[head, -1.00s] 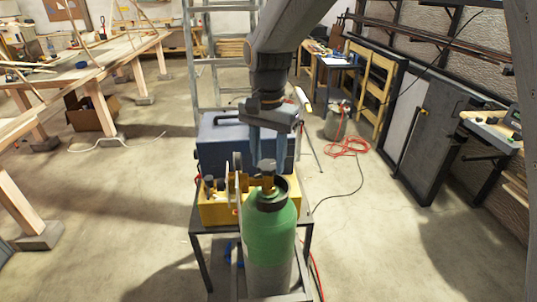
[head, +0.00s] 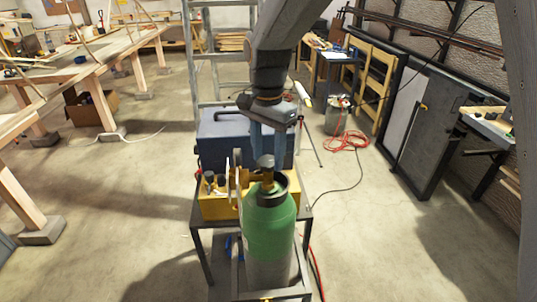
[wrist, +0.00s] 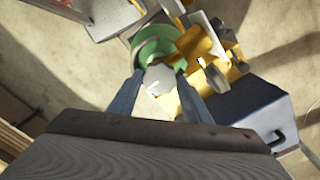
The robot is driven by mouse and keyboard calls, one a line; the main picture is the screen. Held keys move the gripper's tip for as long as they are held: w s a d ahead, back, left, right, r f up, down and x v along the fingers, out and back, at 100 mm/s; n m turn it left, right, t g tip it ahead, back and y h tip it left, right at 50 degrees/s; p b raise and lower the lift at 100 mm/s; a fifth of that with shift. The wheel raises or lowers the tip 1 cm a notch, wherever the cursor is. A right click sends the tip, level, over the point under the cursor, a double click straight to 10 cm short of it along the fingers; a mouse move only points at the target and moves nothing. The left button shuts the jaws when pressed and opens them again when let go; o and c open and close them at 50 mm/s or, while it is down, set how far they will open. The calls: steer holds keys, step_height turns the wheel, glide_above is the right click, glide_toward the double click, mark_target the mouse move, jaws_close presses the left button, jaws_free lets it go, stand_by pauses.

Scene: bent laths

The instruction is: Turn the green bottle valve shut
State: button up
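The green bottle (head: 270,230) stands upright on a low metal stand, with a dark collar round its neck. Its valve has a grey knob (head: 265,161) on top of a brass body. My gripper (head: 269,160) points down over the valve, its two blue-grey fingers apart. In the wrist view the knob (wrist: 159,78) lies between the fingertips (wrist: 160,76), with the green bottle (wrist: 155,43) beyond it. The fingers look open, one on each side of the knob; whether their tips touch it is hard to tell.
A yellow box (head: 220,205) with brass fittings and a round grey disc stands close beside the valve. A blue case (head: 222,140) is behind it. A ladder (head: 197,60) stands farther back.

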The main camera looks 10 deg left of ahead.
mark_target(268, 160)
steer(key=o, duration=0.3)
step_height(268, 160, up, 8)
steer(key=b, duration=0.2)
steer(key=shift+f+b, duration=0.1)
steer(key=shift+b, duration=0.3)
